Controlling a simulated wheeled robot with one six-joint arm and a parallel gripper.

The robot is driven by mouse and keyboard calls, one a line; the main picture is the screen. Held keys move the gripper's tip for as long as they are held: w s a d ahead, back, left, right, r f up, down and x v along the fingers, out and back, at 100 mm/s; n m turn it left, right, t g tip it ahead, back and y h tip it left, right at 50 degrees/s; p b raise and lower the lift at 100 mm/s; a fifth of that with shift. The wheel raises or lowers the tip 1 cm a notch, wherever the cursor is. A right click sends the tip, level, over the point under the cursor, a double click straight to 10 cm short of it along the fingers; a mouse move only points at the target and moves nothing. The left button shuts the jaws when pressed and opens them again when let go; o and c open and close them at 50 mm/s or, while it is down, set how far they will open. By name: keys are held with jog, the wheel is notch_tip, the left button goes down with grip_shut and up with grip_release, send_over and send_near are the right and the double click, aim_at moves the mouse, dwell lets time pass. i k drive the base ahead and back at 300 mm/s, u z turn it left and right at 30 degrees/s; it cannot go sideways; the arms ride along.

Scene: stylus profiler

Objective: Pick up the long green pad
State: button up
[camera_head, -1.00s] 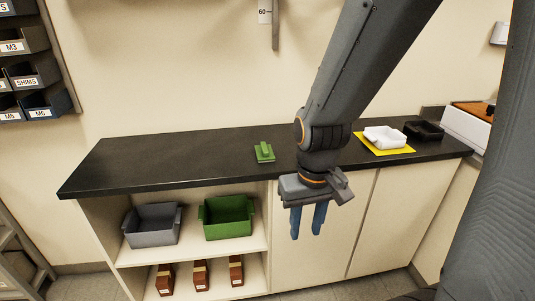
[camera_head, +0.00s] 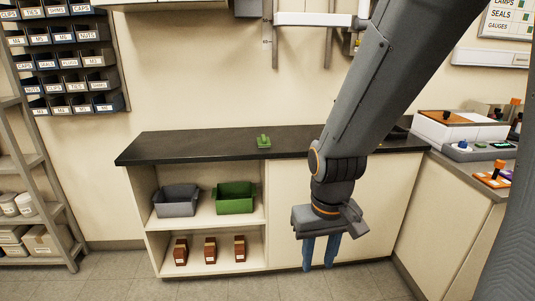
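A small green pad (camera_head: 263,142) with a raised grip on top lies on the dark countertop (camera_head: 200,149), left of my arm. It looks small from here, so its exact length is hard to judge. My gripper (camera_head: 320,268) hangs with its blue fingers pointing down, in front of the cabinet and lower in the picture than the countertop. The fingers are apart with nothing visible between them. The gripper is well away from the pad.
Below the counter, a grey bin (camera_head: 177,202) and a green bin (camera_head: 235,199) sit on a shelf. Several red-brown boxes (camera_head: 210,251) stand beneath. My arm covers part of the counter's right side. A side bench (camera_head: 470,170) with devices stands at right. The counter's left is clear.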

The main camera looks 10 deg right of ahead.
aim_at(263, 142)
jog(key=u, duration=0.6)
jog(key=i, duration=0.95)
jog(key=z, duration=0.55)
jog(key=i, duration=0.65)
jog(key=z, duration=0.75)
jog(key=i, duration=0.55)
jog(key=u, duration=0.05)
